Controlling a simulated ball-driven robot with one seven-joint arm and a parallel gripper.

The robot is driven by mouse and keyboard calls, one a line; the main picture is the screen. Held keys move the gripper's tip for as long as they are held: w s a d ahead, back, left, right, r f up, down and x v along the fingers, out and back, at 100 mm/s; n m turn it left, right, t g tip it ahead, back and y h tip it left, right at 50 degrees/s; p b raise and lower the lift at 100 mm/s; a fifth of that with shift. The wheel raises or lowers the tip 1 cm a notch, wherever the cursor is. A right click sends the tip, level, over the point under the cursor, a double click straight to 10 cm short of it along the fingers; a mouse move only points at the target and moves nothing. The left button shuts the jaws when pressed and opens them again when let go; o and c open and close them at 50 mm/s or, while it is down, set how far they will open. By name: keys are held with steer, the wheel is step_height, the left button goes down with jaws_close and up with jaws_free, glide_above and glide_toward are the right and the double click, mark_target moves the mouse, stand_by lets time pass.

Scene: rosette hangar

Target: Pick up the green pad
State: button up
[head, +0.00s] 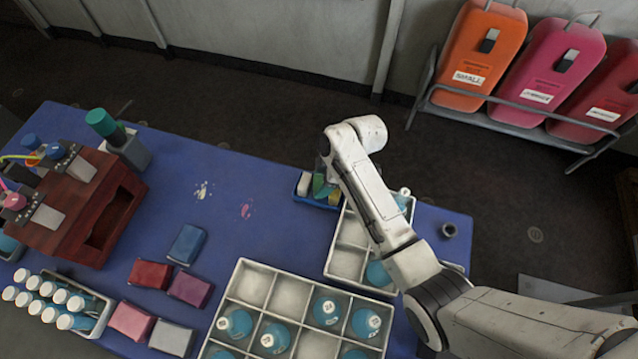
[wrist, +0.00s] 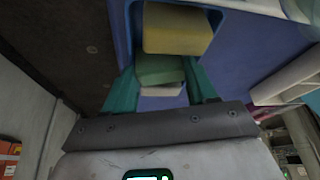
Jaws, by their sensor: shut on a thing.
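The green pad (wrist: 160,69) sits between the two teal fingers of my gripper (wrist: 161,80) in the wrist view. The fingers are shut on it, one on each side. A yellow pad (wrist: 177,30) is beside it on one side and a white pad (wrist: 162,90) on the other. In the head view the gripper (head: 321,182) reaches down at the small blue tray (head: 317,203) at the table's back edge, and my arm hides part of it. I cannot tell whether the green pad is clear of the tray floor.
White divided crates (head: 262,262) with blue-filled bottles stand close in front and right of the tray. Several coloured blocks (head: 187,244) lie left of them on the blue table (head: 240,190). A dark red wooden box (head: 90,200) is far left. A jerrycan rack (head: 500,112) stands behind.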

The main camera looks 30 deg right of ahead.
mark_target(315, 184)
steer(key=shift+r, duration=0.1)
step_height(315, 184, up, 3)
steer(key=p, duration=0.3)
steer(key=shift+r+p, duration=0.2)
steer(key=shift+p, duration=0.15)
steer(key=shift+s+r+p, duration=0.2)
steer(key=shift+r+p, duration=0.1)
steer(key=shift+p, duration=0.15)
steer(key=s+a+r+p, duration=0.2)
steer(key=s+r, duration=0.6)
steer(key=s, duration=0.5)
steer(key=shift+s+a+r, duration=0.15)
steer(key=shift+a+r, duration=0.25)
steer(key=shift+a, duration=0.05)
steer(key=o, duration=0.6)
steer(key=shift+c, duration=0.2)
steer(key=shift+f, duration=0.1)
steer(key=c, duration=0.4)
